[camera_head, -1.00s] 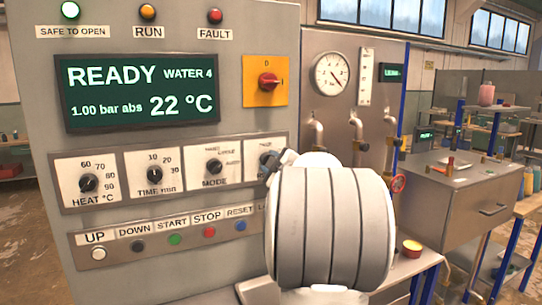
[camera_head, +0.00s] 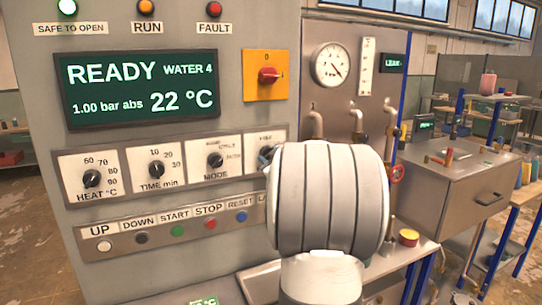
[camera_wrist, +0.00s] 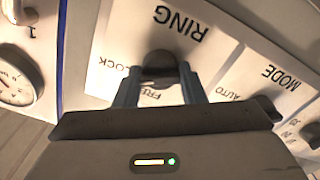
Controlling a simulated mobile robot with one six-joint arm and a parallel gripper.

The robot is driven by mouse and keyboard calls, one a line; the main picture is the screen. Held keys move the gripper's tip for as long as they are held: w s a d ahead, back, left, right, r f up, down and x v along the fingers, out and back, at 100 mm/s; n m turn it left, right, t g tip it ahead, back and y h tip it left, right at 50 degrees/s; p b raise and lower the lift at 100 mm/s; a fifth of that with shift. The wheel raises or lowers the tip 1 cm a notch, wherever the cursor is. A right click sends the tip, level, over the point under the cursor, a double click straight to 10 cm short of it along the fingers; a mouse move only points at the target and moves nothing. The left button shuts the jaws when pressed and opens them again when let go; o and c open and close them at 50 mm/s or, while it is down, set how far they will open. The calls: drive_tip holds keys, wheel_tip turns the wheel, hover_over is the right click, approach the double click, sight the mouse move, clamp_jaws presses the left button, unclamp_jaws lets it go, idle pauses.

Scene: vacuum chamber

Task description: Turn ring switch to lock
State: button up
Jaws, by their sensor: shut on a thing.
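The ring switch (camera_wrist: 160,63) is a dark round knob on a white plate (camera_wrist: 112,82) marked RING, with LOCK and FREE labels around it. In the wrist view the plate appears upside down. My gripper (camera_wrist: 162,76) has one finger on each side of the knob and is shut on it. The knob's pointer is hidden, so I cannot tell its setting. In the head view my gripper (camera_head: 268,155) is at the right end of the dial row, and my wrist covers the knob and much of its plate.
The MODE knob (camera_head: 216,160) is directly left of the ring plate, and also shows close by in the wrist view (camera_wrist: 268,106). A button row (camera_head: 172,231) runs below. The pipes (camera_head: 357,122) and gauge (camera_head: 331,63) stand to the right.

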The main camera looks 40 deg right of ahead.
drive_tip(key=shift+f, duration=0.1)
drive_tip(key=o, duration=1)
drive_tip(key=b+v, duration=0.1)
drive_tip(key=v, duration=0.6)
drive_tip(key=shift+s+b, duration=0.35)
drive_tip(key=shift+s, duration=0.05)
drive_tip(key=s+a+f+m+g, duration=0.1)
drive_tip(key=s+a+f+g, duration=0.2)
drive_tip(key=a+f, duration=0.35)
drive_tip(key=s+a+f+m+g+y, duration=0.1)
drive_tip(key=s+a+f+m+g, duration=0.15)
drive_tip(key=a, duration=0.65)
drive_tip(key=s+a+f+m+g, duration=0.1)
drive_tip(key=s+a+f+g, duration=0.35)
drive_tip(key=a, duration=0.35)
drive_tip(key=s+a+f+g+y, duration=0.1)
drive_tip(key=s+a+f, duration=0.1)
drive_tip(key=s+a, duration=0.1)
drive_tip(key=s+a+f+n+g+y, duration=0.1)
drive_tip(key=s+a+f, duration=0.1)
drive_tip(key=s+a, duration=0.1)
drive_tip(key=s+a+f+g+y, duration=0.1)
drive_tip(key=s+a+f+g, duration=0.1)
drive_tip(key=s+a, duration=0.2)
drive_tip(key=shift+s+a, duration=0.1)
drive_tip(key=shift+s, duration=0.15)
